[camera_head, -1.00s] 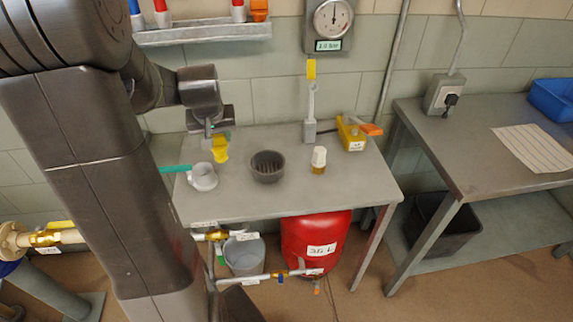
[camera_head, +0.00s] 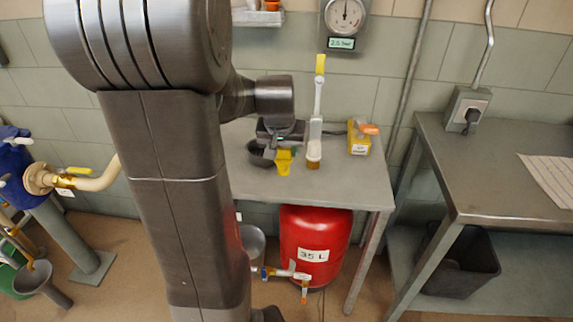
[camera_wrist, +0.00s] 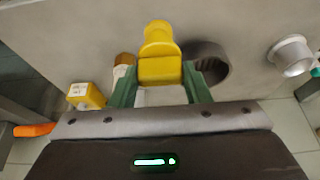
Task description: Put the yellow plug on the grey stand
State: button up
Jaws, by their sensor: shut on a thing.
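The yellow plug (camera_head: 284,163) hangs in my gripper (camera_head: 281,143) above the grey table, in front of the dark bowl. In the wrist view the plug (camera_wrist: 158,62) sits between the green fingers of my gripper (camera_wrist: 158,88), which are shut on it. A light grey, flanged round piece, which looks like the grey stand (camera_wrist: 290,55), stands on the table at the right of the wrist view, apart from the plug. In the head view my arm hides that piece.
A dark ribbed bowl (camera_wrist: 210,62) stands between plug and stand. A white-capped brown bottle (camera_head: 313,162), a tall grey tool with yellow top (camera_head: 317,108) and a yellow box (camera_head: 359,142) are nearby. The table's front right (camera_head: 350,195) is clear. Another table (camera_head: 500,185) stands right.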

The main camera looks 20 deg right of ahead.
aim_at(283, 161)
jog(key=shift+f, duration=2.85)
jog(key=shift+f+b, duration=0.2)
jog(key=shift+b, duration=0.2)
jog(key=o, duration=1)
jog(key=shift+r, duration=0.45)
jog(key=p+v, duration=0.1)
jog(key=v, duration=1)
jog(key=shift+s+a+r, duration=0.1)
jog(key=shift+s+r, duration=0.1)
